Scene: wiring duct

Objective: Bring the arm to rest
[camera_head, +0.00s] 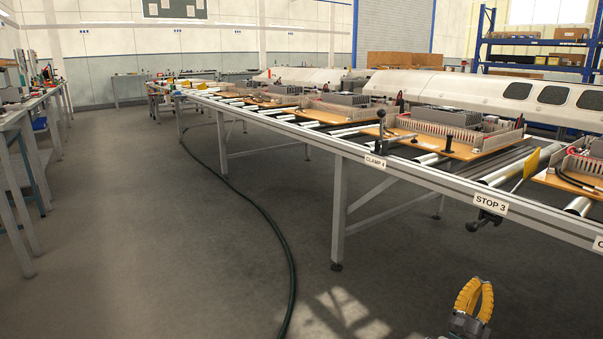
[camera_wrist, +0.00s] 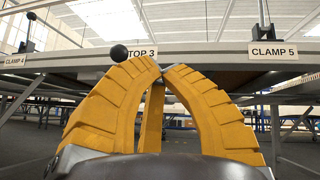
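My gripper (camera_head: 475,282) has yellow ribbed fingers and shows at the bottom right of the head view. It stands in front of the conveyor, low over the grey floor and apart from the conveyor. In the wrist view my gripper (camera_wrist: 161,68) has its fingertips drawn together at the top of an arch. Nothing is seen held between the fingers.
A roller conveyor (camera_head: 410,172) runs across the right, bearing wooden boards with wiring ducts. Its edge has a STOP 3 label (camera_head: 490,204) and a black-knobbed handle (camera_head: 482,222). A hose (camera_head: 277,235) lies on the floor. Open floor (camera_head: 150,230) lies left.

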